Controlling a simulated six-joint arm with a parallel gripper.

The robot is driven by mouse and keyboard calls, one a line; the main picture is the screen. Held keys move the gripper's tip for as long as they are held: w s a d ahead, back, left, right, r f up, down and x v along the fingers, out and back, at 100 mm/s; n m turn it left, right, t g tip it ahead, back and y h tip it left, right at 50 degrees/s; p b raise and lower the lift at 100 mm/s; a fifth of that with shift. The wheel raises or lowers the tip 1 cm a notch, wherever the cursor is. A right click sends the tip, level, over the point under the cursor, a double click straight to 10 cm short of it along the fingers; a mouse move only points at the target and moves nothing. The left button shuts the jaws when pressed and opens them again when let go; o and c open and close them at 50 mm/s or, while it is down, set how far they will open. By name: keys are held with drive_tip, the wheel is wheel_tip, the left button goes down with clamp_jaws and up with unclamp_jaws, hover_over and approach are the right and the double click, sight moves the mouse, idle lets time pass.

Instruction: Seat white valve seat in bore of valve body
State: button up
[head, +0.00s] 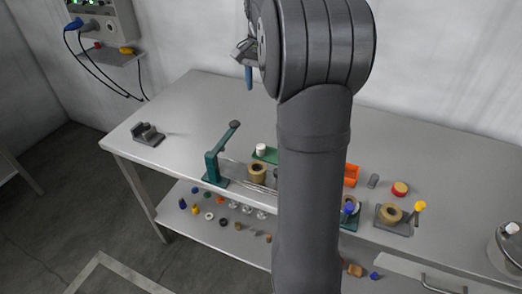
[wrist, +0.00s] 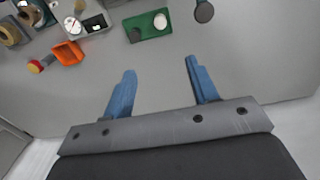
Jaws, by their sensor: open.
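A small white round piece, which looks like the valve seat (head: 261,148), stands on a green tray on the bench. It also shows in the wrist view (wrist: 160,21), beside a small dark piece (wrist: 134,36) on the same tray. A tan ring-shaped body (head: 257,173) sits by the green lever stand in the head view; it may be the valve body, but its bore is not clear. My gripper (wrist: 158,70) is open and empty, its two blue fingers apart over bare bench. In the head view one blue finger (head: 248,77) shows high above the bench; my arm hides much.
The green lever stand (head: 216,164) rises left of the tray (head: 270,157). An orange bin (head: 351,174), a red-yellow cap (head: 399,189) and another tan ring on a grey block (head: 390,214) stand to the right. Several small parts lie on the lower shelf. The bench's left part is mostly clear.

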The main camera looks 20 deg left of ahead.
drive_tip(key=m+y, duration=0.1)
drive_tip(key=m, duration=1.3)
hover_over(261, 146)
drive_tip(key=d, duration=0.1)
drive_tip(key=shift+g, duration=0.3)
drive_tip(key=f, duration=1.7)
drive_tip(key=shift+w+f, duration=0.25)
drive_tip(key=shift+f, duration=0.05)
drive_tip(key=shift+s+a+f, duration=0.1)
drive_tip(key=shift+a+f, duration=0.15)
drive_tip(key=shift+f, duration=1.05)
drive_tip(key=shift+s+a+f, duration=0.1)
drive_tip(key=shift+a+f, duration=0.1)
drive_tip(key=shift+f, duration=1.05)
drive_tip(key=c, duration=1.1)
drive_tip(key=shift+o, duration=0.2)
drive_tip(key=shift+r+n, duration=0.15)
drive_tip(key=shift+n, duration=0.15)
